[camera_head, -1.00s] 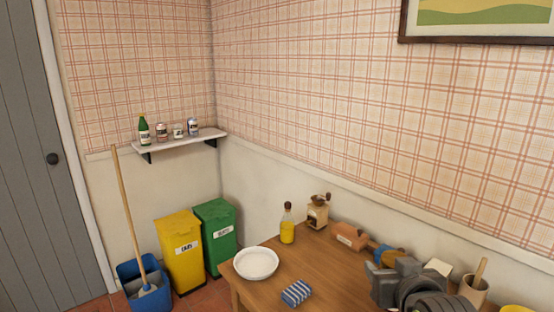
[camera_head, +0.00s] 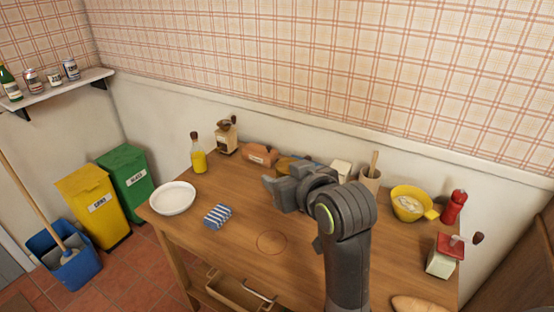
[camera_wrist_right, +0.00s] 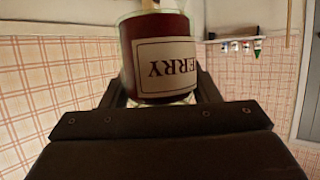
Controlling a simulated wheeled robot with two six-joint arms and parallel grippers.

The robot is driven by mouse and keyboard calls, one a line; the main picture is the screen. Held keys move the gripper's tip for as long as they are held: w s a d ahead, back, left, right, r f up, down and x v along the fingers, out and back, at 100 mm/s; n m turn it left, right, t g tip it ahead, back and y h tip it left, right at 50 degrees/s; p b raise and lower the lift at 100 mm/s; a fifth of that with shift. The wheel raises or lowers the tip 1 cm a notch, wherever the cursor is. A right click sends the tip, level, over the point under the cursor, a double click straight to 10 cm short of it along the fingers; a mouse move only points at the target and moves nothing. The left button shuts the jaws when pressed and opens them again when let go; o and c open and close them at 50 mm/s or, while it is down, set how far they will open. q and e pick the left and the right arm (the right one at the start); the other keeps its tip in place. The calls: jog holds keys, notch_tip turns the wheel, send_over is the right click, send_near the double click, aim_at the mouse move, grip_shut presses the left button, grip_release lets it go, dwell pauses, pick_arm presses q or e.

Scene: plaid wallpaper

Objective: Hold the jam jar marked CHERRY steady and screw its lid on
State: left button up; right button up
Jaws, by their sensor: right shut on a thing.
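The jam jar (camera_wrist_right: 160,24) is glass with dark red contents and a pale label. The letters ERRY show upside down in the right wrist view, where the whole room also appears inverted. My right gripper (camera_wrist_right: 160,94) is shut on the jar, with a finger on either side. In the head view, my right gripper (camera_head: 272,187) is above the back middle of the wooden table (camera_head: 210,250). The jar cannot be made out there. I cannot identify the lid in either view. My left gripper is out of view.
A white plate (camera_head: 173,198) and a striped cloth (camera_head: 217,216) are left of my arm. An oil bottle (camera_head: 198,155) and grinder (camera_head: 227,138) stand behind. A yellow bowl (camera_head: 410,205) and red mill (camera_head: 454,207) are right. The table around the red ring (camera_head: 272,243) is clear.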

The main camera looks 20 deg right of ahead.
jog(key=s+a+f+n+g+y, duration=0.3)
jog(key=a+f+n+g+y, duration=0.3)
jog(key=a+f+n, duration=0.1)
jog(key=s+a+f+n+g+y, duration=0.3)
jog(key=a+f+n+g+y, duration=0.3)
jog(key=f+n, duration=0.3)
jog(key=shift+s+a+f, duration=0.35)
jog(key=shift+a+f, duration=0.1)
jog(key=shift+f, duration=0.9)
grip_shut()
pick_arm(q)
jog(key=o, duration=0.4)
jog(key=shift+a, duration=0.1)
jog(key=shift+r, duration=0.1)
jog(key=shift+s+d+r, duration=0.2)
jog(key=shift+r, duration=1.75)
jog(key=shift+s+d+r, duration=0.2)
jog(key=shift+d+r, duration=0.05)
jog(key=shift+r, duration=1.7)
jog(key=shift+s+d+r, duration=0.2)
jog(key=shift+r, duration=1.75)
